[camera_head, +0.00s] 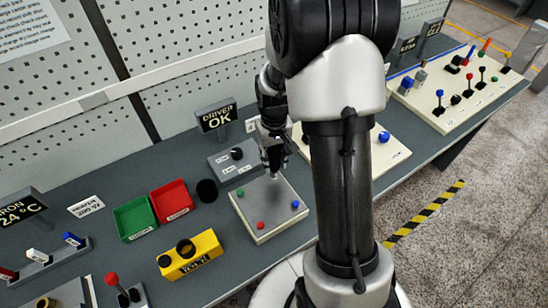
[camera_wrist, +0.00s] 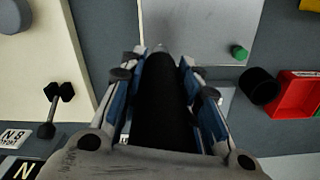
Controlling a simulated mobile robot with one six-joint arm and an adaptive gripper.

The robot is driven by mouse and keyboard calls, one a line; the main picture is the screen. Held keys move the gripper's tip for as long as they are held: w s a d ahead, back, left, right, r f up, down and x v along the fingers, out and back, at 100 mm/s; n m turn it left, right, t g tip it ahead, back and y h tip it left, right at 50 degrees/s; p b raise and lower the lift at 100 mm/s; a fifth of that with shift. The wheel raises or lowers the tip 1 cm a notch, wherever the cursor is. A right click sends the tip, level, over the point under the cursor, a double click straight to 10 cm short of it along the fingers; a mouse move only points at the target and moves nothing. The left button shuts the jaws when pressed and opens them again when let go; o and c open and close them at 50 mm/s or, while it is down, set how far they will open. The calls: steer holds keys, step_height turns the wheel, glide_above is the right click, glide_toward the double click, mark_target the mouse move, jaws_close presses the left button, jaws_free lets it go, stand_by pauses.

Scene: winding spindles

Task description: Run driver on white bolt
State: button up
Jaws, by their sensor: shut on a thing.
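My gripper (camera_head: 272,136) is shut on a dark driver (camera_wrist: 162,105), which points down between the fingers in the wrist view. The driver's lower end is over the far part of a grey metal plate on a pale base (camera_head: 262,232). A small pale spot shows at the driver's tip in the wrist view; I cannot tell whether it is the white bolt or the tip itself, nor whether they touch. A green bolt (camera_head: 240,193), a red bolt (camera_head: 260,225) and a blue bolt (camera_head: 295,204) sit near the plate's other corners.
A sign reading "DRIVER OK" (camera_head: 216,117) and a grey knob box (camera_head: 229,163) stand behind the plate. Left are a black cup (camera_head: 206,190), red bin (camera_head: 172,201), green bin (camera_head: 136,217) and yellow box (camera_head: 190,254). My arm hides part of the pale board at right.

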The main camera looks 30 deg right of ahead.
step_height(320, 180, up, 7)
steer(key=p, duration=0.5)
stand_by(0.4)
